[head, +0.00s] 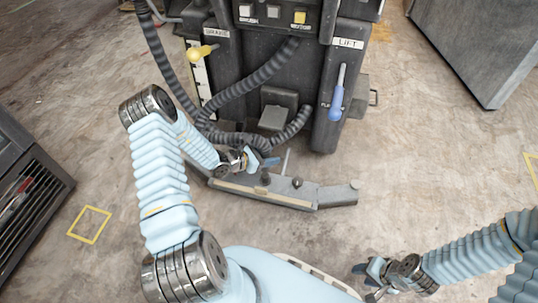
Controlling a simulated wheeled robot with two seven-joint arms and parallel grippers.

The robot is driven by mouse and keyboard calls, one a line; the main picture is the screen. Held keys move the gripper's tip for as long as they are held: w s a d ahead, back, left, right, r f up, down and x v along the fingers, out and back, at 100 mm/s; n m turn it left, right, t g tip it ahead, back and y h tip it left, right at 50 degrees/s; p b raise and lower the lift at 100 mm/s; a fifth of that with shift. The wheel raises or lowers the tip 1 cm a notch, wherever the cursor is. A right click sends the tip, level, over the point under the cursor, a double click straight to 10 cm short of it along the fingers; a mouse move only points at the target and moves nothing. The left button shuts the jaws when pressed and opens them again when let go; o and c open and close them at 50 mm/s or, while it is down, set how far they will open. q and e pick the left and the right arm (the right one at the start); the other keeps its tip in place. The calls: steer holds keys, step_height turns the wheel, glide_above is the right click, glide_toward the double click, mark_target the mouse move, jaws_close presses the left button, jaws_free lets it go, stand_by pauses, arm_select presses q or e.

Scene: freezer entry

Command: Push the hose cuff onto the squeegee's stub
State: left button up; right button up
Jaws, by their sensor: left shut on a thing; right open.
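The squeegee (325,199), a dark grey bar with a pale strip along its front, lies on the floor in front of a dark machine. A short dark stub (266,178) seems to rise from its middle. The ribbed grey hose (240,140) runs down from the machine to my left gripper (263,162). That gripper is shut on the hose's cuff end, just above the squeegee; the fingers partly hide the cuff. I cannot tell whether cuff and stub touch. My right gripper (368,279) is open and empty at the lower right, well away from the squeegee.
The machine (265,100) has a yellow-knobbed lever (201,52) and a blue-handled lift lever (337,98). A dark vented unit (25,185) stands left and a grey block (480,45) upper right. The floor right of the squeegee is clear.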

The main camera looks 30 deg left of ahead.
arm_select(q)
steer(key=shift+f+b, duration=1.3)
steer(key=shift+f, duration=0.75)
steer(key=shift+f+b, duration=2.05)
steer(key=shift+f, duration=0.6)
steer(key=o, duration=1.2)
steer(key=shift+c, duration=0.2)
steer(key=p+v, duration=0.3)
steer(key=v, duration=1.1)
steer(key=shift+f, duration=0.1)
